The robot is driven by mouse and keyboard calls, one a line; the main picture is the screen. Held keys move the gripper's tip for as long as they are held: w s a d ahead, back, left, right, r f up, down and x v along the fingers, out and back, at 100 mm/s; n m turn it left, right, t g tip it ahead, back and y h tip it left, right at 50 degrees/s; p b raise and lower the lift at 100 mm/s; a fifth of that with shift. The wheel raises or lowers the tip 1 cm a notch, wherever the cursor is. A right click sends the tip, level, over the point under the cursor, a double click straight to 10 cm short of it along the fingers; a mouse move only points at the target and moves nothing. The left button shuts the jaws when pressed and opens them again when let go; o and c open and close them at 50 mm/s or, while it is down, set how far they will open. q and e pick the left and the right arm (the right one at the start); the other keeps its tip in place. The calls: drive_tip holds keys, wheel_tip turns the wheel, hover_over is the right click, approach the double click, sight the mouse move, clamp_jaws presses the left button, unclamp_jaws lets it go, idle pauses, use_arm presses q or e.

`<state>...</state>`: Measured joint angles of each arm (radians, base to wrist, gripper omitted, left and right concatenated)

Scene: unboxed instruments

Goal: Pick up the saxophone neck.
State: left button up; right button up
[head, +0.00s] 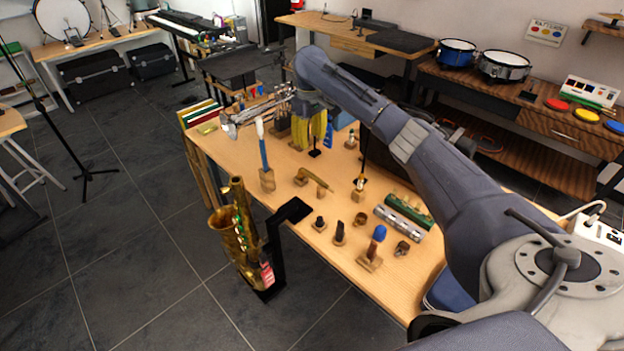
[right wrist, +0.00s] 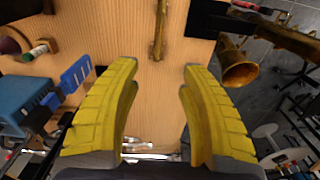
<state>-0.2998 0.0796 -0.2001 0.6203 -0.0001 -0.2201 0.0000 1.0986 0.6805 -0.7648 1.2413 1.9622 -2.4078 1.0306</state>
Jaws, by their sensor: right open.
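The saxophone neck (head: 318,180) is a curved brass piece resting on a small wooden block on the table in the head view. In the right wrist view the neck (right wrist: 158,38) is at the top middle, lengthwise, with its upper end cut off by the frame. My right gripper (head: 309,142) has yellow fingers and hangs open over the table, behind the neck in the head view. In the right wrist view the open, empty fingers (right wrist: 160,75) stand apart, with the neck beyond their tips and roughly centred between them. My left gripper is not in view.
A brass saxophone (head: 240,235) stands on a black stand at the table's edge. A blue-handled upright tool (head: 262,150) stands left of the neck. Several small parts on blocks and a silver cylinder (head: 398,224) lie in front. Bare wood (head: 225,150) shows at the left.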

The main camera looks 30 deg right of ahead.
sight(310, 173)
wheel_tip(310, 173, down, 16)
drive_tip(key=shift+d+r, duration=0.1)
drive_tip(key=shift+d, duration=0.05)
idle(0.7)
drive_tip(key=shift+o, duration=0.3)
clamp_jaws()
